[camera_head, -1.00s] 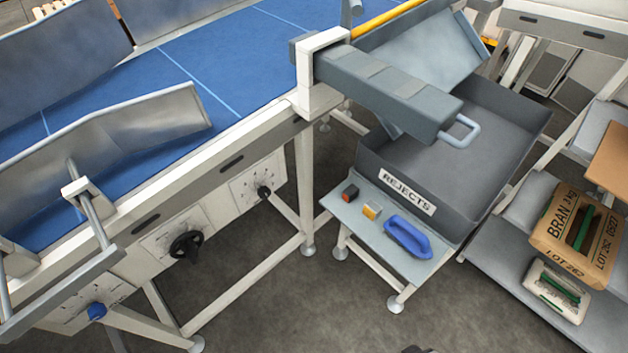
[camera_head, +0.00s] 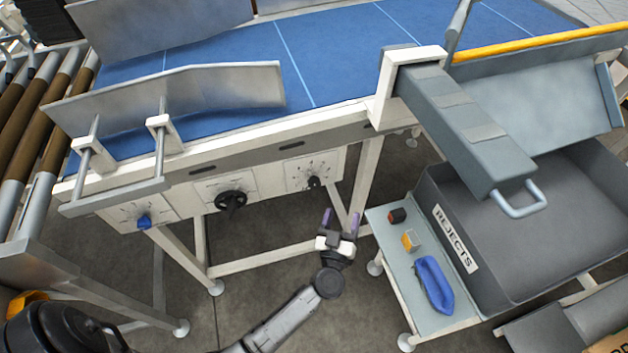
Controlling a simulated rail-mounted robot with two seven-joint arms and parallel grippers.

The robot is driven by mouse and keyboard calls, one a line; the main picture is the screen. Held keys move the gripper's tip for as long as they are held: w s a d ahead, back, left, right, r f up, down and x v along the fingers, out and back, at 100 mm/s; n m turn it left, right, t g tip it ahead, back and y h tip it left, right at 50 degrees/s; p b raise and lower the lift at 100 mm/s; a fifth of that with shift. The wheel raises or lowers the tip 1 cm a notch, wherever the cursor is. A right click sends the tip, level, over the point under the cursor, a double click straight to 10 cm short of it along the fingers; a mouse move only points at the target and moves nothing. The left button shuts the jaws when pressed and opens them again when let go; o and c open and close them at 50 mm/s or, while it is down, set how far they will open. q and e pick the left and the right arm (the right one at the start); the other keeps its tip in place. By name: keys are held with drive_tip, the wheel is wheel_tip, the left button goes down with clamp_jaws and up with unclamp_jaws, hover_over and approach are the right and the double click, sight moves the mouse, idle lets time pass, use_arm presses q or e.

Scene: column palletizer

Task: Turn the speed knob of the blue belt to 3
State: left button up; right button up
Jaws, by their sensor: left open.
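The blue belt (camera_head: 240,68) runs across the top on a white frame. Along its front side are three panels. The left one has a blue knob (camera_head: 144,221), the middle one a black wheel-like handle (camera_head: 231,203), and the right one a small black knob (camera_head: 314,182) with a dial of marks around it. The marks are too small to read, so I cannot tell the settings. My left gripper (camera_head: 341,217), with purple fingertips, is open and empty, just below and right of the small black knob and apart from it. My right gripper is not in view.
Frame legs and a crossbar lie below the panels. Brown rollers (camera_head: 30,120) are at left.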

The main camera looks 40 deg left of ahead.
sight(315, 185)
use_arm(q)
drive_tip(key=w+a+f+n+g+y, duration=0.1)
drive_tip(key=w+a+n+g+y, duration=0.1)
drive_tip(key=a, duration=0.3)
drive_tip(key=w+a+f+n+g+y+b, duration=0.1)
drive_tip(key=w+a+f+n+g+y, duration=0.1)
drive_tip(key=a+g, duration=0.2)
drive_tip(key=w+a+f+n+g+y+b, duration=0.1)
drive_tip(key=w+a+n+g+y, duration=0.1)
drive_tip(key=a, duration=0.4)
drive_tip(key=shift+w+a+f+g, duration=0.1)
drive_tip(key=shift+w+f+g, duration=0.15)
drive_tip(key=shift+w+g, duration=0.15)
drive_tip(key=shift+c, duration=0.5)
drive_tip(key=c, duration=0.8)
drive_tip(key=shift+r+n+p, duration=0.15)
drive_tip(key=shift+n+p, duration=0.55)
drive_tip(key=shift+n, duration=0.1)
drive_tip(key=shift+c, duration=0.2)
drive_tip(key=shift+n+p, duration=0.4)
drive_tip(key=shift+n, duration=1.3)
